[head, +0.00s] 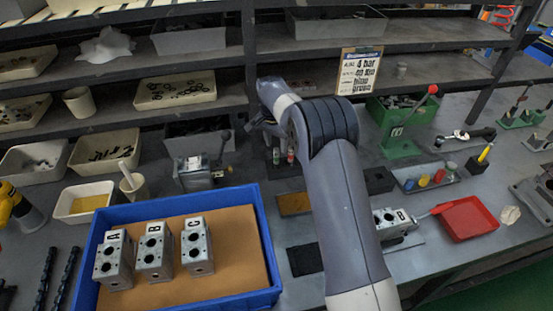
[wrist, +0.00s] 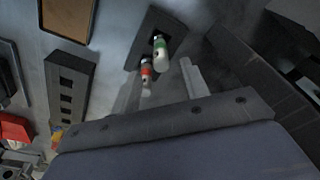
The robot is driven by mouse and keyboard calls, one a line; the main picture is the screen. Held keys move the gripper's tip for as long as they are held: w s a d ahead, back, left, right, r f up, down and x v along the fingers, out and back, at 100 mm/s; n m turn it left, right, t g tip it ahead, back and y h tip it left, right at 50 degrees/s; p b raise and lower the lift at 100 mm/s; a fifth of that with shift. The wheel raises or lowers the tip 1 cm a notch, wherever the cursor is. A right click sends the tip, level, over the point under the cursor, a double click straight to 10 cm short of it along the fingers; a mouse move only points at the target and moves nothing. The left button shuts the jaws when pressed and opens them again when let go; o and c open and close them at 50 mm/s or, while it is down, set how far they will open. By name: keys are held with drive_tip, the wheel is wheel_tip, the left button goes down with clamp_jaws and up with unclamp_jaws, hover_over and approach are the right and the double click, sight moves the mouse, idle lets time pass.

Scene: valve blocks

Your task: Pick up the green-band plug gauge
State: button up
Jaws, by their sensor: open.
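The green-band plug gauge (wrist: 161,52) stands in a dark holder (wrist: 149,22) in the wrist view, its pale end toward the camera. A red-band plug gauge (wrist: 147,72) stands close beside it, to the lower left. My gripper (wrist: 160,67) is open, with one finger left of the pair and one to the right. Both gauges appear between the fingers in the picture; I see no contact, and the depth is hard to judge. In the head view my gripper (head: 265,123) is over the back of the bench, partly hidden by my wrist, with the small gauges just below.
A dark block with square holes (wrist: 67,100) and a brown-topped pad (wrist: 67,15) lie left in the wrist view. In the head view, a shelf (head: 215,112) is close behind my gripper. A grey valve fixture (head: 194,174) stands left; a blue tray (head: 267,232) sits in front.

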sight(276, 149)
drive_tip(key=shift+w+d+f+p, duration=0.1)
drive_tip(key=shift+f+p, duration=0.2)
drive_tip(key=shift+f, duration=0.65)
drive_tip(key=shift+w+a+f+p, duration=0.15)
drive_tip(key=shift+f+p, duration=0.15)
drive_tip(key=shift+f, duration=0.7)
drive_tip(key=shift+w+d+f+p, duration=0.15)
drive_tip(key=shift+f+p, duration=0.15)
drive_tip(key=shift+f, duration=0.65)
clamp_jaws()
